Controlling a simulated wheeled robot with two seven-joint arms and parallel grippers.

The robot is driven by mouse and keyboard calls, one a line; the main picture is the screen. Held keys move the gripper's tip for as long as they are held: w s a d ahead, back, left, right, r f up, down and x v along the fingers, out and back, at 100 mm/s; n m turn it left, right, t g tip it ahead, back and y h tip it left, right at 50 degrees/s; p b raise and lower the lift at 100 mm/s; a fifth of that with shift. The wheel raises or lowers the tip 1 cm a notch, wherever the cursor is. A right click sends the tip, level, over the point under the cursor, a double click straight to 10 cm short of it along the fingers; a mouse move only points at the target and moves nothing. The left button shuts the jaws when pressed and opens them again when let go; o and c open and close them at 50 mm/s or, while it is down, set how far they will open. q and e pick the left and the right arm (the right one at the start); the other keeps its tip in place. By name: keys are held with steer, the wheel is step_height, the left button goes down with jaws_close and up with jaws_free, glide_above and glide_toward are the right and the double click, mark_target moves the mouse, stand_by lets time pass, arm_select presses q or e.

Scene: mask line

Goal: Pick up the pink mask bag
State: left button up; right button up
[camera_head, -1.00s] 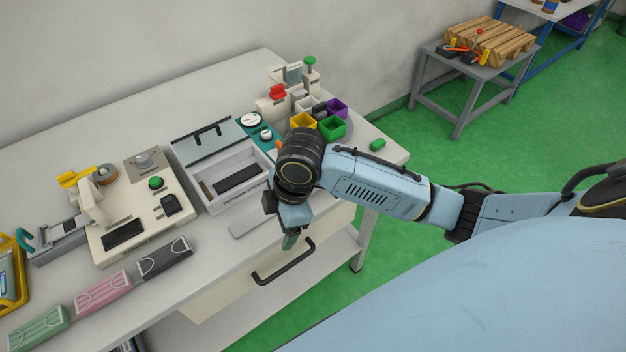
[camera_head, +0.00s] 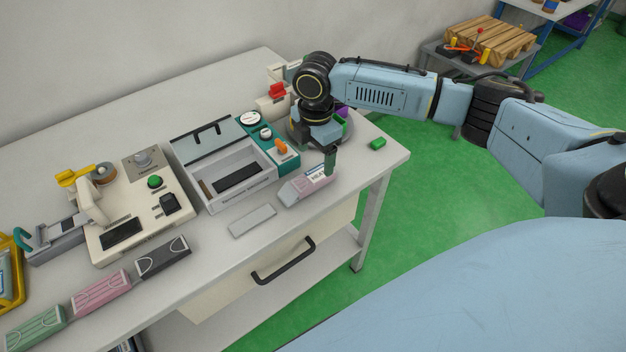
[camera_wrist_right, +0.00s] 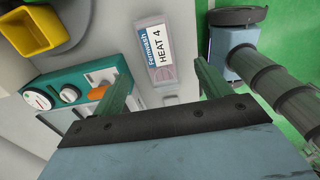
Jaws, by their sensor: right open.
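A small pink-and-white bag with a printed label (camera_head: 305,186) lies near the table's front right edge. In the right wrist view the bag (camera_wrist_right: 163,73) shows its label, reading "HEAT 4", between and beyond the fingertips. My right gripper (camera_head: 329,162) is open, pointing down at the bag's right end in the head view. Its two green fingers also show in the right wrist view (camera_wrist_right: 158,84), with nothing held. Whether a finger touches the bag cannot be told. A flat pink pack (camera_head: 102,292) lies far left between a green and a dark one. My left gripper is not in view.
A teal control box (camera_head: 268,143) with dials and an orange knob stands close left of the bag. A yellow bin (camera_wrist_right: 32,32) is near my wrist. A flat grey plate (camera_head: 252,220) lies in front.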

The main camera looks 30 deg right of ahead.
mark_target(313, 178)
steer(key=f, duration=0.6)
steer(key=shift+w+a+f+b, duration=0.1)
steer(key=shift+a+f+b, duration=0.15)
steer(key=shift+f+b, duration=0.05)
